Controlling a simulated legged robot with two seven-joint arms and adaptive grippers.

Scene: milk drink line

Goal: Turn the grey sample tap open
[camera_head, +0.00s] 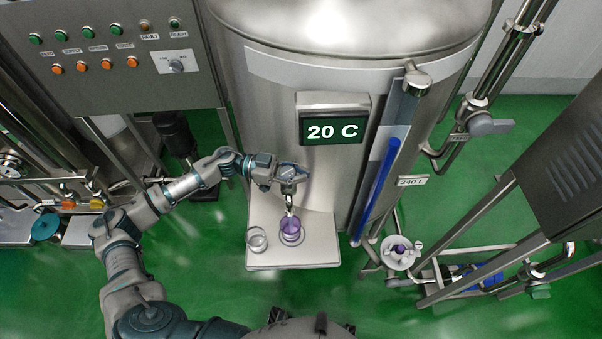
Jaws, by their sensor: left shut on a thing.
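My left gripper (290,186) is at the front of the steel tank, below its display, and is shut on the grey sample tap. The gripper hides most of the tap; a narrow pale piece shows just below the fingers, and I cannot tell whether it is the tap's spout or a finger. Right under it, a clear beaker with purple contents (291,232) stands upright on the white shelf (325,240). I cannot tell how far the tap is turned. My right gripper is not in view.
An empty clear glass (257,241) stands left of the purple one on the shelf. The tank display (333,131) reads 20 C. A blue level tube (376,190) runs down the tank's right side. A control panel (110,45) is at upper left. Pipes and frames stand at right.

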